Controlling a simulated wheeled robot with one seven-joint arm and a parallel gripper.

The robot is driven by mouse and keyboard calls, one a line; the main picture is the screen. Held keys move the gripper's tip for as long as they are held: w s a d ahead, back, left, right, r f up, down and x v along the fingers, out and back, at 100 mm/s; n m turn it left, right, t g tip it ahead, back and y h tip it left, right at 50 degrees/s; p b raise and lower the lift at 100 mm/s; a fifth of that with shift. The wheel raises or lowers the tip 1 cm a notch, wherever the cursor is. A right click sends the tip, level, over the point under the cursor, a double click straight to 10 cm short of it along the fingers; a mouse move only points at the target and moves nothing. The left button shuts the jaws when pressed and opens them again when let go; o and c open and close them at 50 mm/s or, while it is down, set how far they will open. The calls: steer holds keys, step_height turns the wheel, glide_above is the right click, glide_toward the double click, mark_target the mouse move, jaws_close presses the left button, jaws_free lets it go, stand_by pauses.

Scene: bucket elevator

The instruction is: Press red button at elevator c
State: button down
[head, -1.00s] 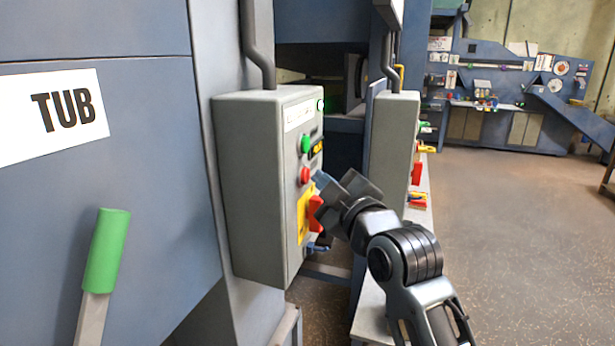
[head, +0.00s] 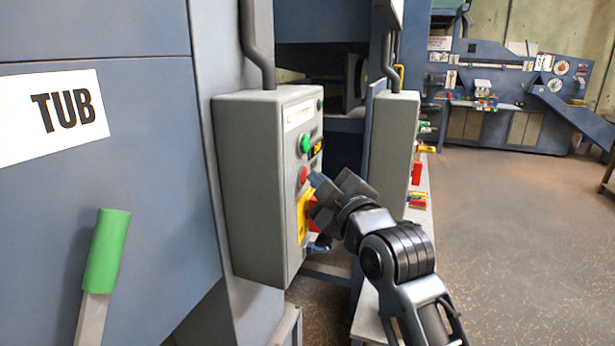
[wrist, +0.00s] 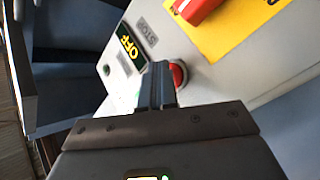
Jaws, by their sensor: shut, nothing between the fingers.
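A grey control box (head: 245,190) hangs on the machine, with a red button (head: 303,175) below a green button (head: 306,144). My gripper (head: 316,181) is shut and empty, its fingertips at the red button. In the wrist view the shut fingers (wrist: 157,85) overlap the left side of the red button (wrist: 179,75) and seem to touch it. The small round lamp (head: 320,104) at the box's top right is dark. No elevator letter is readable on the box.
A red switch on a yellow plate (head: 303,222) sits just below the button, partly behind my gripper. A second grey box (head: 393,155) stands behind. A green-handled lever (head: 107,250) is at left. Open floor (head: 510,230) lies at right.

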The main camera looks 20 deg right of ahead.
steer(key=shift+s+d, duration=0.55)
steer(key=shift+d, duration=0.1)
steer(key=shift+d, duration=0.1)
steer(key=shift+s+d+b, duration=0.4)
steer(key=shift+s+d, duration=0.35)
steer(key=shift+d, duration=0.25)
steer(key=shift+s+d+b, duration=0.4)
steer(key=shift+s+d, duration=0.3)
steer(key=shift+d, duration=0.25)
